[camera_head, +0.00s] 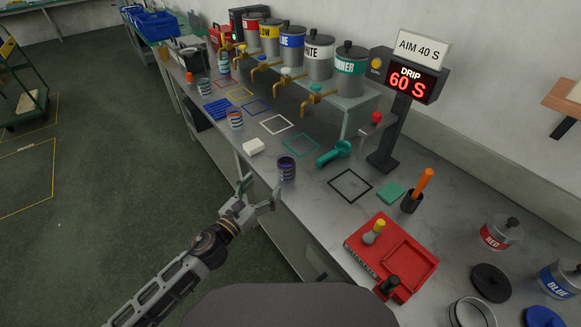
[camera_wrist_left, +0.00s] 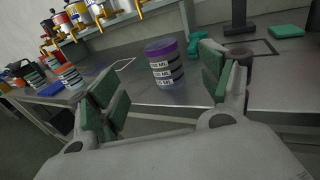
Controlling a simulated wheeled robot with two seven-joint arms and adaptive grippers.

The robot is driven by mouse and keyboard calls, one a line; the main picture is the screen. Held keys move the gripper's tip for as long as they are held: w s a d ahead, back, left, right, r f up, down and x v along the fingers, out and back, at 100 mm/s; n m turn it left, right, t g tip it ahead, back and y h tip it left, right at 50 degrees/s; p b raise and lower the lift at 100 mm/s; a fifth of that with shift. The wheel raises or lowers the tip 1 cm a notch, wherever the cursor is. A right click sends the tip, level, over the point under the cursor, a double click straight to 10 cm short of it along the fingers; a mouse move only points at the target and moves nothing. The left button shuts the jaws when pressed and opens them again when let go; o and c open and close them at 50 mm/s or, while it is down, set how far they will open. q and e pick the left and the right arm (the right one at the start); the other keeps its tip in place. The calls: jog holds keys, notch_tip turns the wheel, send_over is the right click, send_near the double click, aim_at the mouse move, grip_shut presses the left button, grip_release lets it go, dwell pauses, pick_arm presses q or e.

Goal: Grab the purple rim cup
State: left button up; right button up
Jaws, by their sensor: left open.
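The purple rim cup (camera_head: 287,168) stands upright near the front edge of the bench, with dark purple at the top and striped labels. In the left wrist view the cup (camera_wrist_left: 164,64) stands beyond and between my open fingers, not touching them as far as I can see. My left gripper (camera_head: 259,192) is open and empty in front of the bench edge, just left of and below the cup; its green-padded fingers also show in the left wrist view (camera_wrist_left: 160,85). My right gripper is not in view.
A white block (camera_head: 253,146) and an orange-rim cup (camera_head: 235,120) stand left of the cup. A teal scoop (camera_head: 334,153) lies to its right. A drip timer (camera_head: 410,76) and a red tray (camera_head: 391,256) are further right. Paint dispensers with taps line the back.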

aim_at(281, 166)
pick_arm(q)
jog(key=shift+s+r, duration=0.1)
dwell(0.3)
jog(key=shift+p+x, duration=0.4)
jog(key=shift+x, duration=3.5)
jog(key=shift+w+d, duration=0.25)
jog(key=shift+w, duration=0.15)
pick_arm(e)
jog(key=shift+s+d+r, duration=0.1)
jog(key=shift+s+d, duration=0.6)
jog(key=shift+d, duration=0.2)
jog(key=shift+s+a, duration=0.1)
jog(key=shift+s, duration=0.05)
